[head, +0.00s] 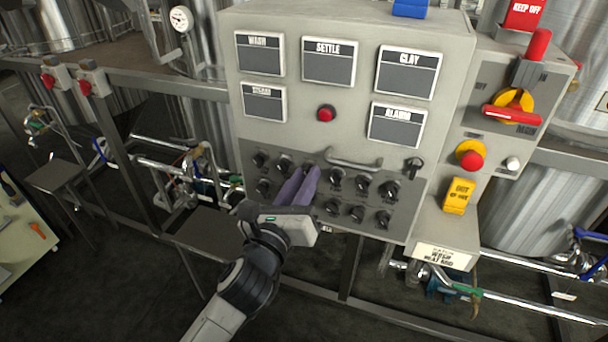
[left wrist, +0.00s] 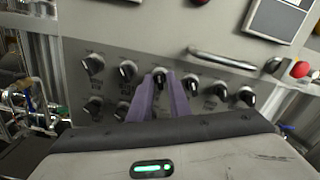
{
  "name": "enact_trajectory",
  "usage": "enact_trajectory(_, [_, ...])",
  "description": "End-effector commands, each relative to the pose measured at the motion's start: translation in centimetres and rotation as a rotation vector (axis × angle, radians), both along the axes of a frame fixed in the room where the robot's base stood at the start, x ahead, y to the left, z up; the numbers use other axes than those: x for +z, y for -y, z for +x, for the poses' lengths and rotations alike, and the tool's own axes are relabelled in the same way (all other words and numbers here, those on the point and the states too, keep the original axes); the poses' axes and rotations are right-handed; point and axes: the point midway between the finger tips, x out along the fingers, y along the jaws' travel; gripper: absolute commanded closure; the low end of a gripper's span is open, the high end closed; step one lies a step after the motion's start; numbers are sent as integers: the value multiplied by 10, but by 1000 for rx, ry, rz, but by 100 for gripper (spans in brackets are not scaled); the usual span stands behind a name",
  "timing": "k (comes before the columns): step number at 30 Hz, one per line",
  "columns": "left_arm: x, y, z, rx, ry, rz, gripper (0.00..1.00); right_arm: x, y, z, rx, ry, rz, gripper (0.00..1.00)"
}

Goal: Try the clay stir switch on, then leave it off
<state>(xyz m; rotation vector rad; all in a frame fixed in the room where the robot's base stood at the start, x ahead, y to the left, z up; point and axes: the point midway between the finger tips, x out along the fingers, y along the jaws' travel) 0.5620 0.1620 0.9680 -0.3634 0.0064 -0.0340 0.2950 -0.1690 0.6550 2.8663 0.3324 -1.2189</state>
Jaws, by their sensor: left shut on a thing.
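The grey control cabinet (head: 290,110) carries a dark lower panel with two rows of black rotary switch knobs. My left gripper (head: 308,174), with purple fingers, reaches the panel from below. In the left wrist view its fingertips (left wrist: 161,80) are shut on a black switch knob (left wrist: 160,73) in the upper row, third from the left. The fingers mostly hide this knob, so its setting cannot be read. The small labels by the knobs are too blurred to tell which is the clay stir switch. A display marked CLAY (head: 407,73) is at the cabinet's upper right. My right gripper is not in view.
A metal handle (head: 353,163) sticks out right of my fingers; neighbouring knobs (head: 336,178) are close. A red button (head: 326,114) sits above. A box with a red-and-yellow switch (head: 512,107) and red stop button (head: 471,159) stands at right. Pipes and frames surround the cabinet.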

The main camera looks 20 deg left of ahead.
Motion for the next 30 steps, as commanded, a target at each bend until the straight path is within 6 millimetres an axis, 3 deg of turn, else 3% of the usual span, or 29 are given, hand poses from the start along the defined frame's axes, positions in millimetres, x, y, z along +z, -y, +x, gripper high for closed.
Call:
enact_trajectory(12, [-1,0,0,-1,-7,-163,100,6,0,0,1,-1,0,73])
enact_trajectory(27, [-1,1,0,-1,-8,-178,100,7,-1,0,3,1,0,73])
enact_trajectory(28, [-1,0,0,-1,-8,-178,78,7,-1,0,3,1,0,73])
enact_trajectory(30, [-1,0,0,-1,-8,-178,73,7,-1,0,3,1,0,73])
